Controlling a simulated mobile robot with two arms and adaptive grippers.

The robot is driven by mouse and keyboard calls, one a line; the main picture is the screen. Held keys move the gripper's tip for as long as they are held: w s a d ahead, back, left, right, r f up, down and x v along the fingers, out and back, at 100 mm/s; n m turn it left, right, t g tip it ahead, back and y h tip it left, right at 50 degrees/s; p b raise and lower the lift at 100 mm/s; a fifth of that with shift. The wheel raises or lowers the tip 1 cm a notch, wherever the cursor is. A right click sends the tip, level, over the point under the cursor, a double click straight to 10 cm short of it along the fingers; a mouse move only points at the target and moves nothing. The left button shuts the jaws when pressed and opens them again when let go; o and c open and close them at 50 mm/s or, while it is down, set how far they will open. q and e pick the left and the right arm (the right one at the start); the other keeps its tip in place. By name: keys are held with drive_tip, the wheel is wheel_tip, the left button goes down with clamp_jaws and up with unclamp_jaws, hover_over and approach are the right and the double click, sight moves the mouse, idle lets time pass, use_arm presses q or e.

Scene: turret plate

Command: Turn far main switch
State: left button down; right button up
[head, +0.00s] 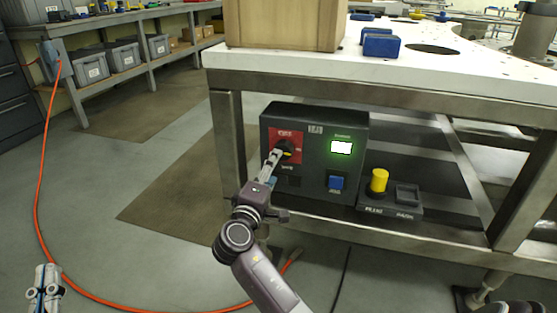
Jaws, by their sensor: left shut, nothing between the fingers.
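The dark control box (316,120) stands on the lower shelf under the white-topped table. On its left is a red panel (275,137) with a dark and yellow main switch (288,145), partly hidden by my gripper. A lit green-white display (341,148) glows on the right of the box. A blue control (336,183) sits below it.
A small box with a yellow knob (379,181) stands right of the control box. The tabletop edge (400,85) overhangs above, and a table leg (229,140) stands left. An orange hose (38,180) crosses the floor, which is otherwise mostly open at left.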

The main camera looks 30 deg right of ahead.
drive_tip(key=shift+v, duration=2)
